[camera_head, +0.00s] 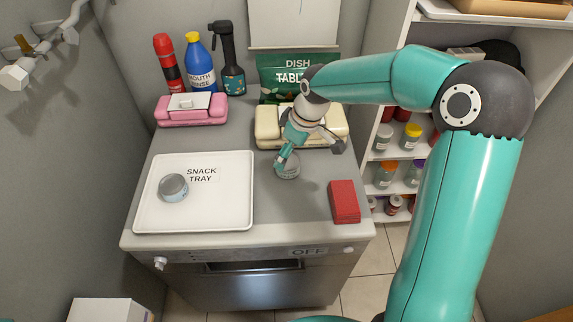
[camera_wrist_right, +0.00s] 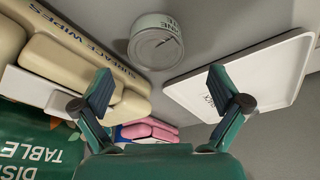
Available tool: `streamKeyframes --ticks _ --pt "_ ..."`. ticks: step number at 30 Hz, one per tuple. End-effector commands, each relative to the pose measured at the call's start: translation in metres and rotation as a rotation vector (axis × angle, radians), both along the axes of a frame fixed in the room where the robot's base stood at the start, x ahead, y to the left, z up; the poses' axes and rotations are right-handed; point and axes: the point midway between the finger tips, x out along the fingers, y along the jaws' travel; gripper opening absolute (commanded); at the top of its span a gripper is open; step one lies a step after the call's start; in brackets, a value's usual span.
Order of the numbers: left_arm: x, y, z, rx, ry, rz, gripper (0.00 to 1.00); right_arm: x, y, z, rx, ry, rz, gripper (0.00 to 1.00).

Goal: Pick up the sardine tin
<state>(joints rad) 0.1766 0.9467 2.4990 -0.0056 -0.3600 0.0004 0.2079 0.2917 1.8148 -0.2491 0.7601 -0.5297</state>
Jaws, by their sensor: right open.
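A short round tin (camera_head: 288,167) stands on the counter between the snack tray and the cream wipes pack. In the right wrist view this tin (camera_wrist_right: 155,45) shows a pale label with part of a word ending in "INE"; the rest is not readable. My right gripper (camera_wrist_right: 159,84) is open and empty, with the tin beyond its fingertips. In the head view the right gripper (camera_head: 308,156) is above and beside the tin, and one finger partly covers it. A second round tin (camera_head: 173,187) sits on the snack tray; its label is unreadable. My left gripper is not in view.
The white snack tray (camera_head: 230,215) lies to the left. The cream wipes pack (camera_head: 268,127) and green dish tablets bag (camera_head: 280,75) are behind. A red box (camera_head: 344,202) lies to the right. A pink pack (camera_head: 185,115) and several bottles stand back left.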

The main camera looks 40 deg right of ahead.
Motion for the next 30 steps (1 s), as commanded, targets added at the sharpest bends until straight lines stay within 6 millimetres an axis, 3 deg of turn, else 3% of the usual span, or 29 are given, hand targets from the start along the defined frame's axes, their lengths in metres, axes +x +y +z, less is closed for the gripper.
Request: streamKeyframes --ticks 5,15,23,30 --pt "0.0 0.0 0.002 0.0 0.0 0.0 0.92 0.002 -0.001 -0.009 0.001 0.002 -0.002 0.98" --pt "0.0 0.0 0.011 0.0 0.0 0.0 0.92 0.011 -0.001 -0.051 0.001 0.002 -0.002 0.98" --pt "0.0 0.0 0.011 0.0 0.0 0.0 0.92 0.012 -0.001 -0.054 0.001 -0.002 -0.003 0.98" --pt "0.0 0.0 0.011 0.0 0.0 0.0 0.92 0.012 -0.001 -0.054 0.001 -0.002 -0.004 0.62"
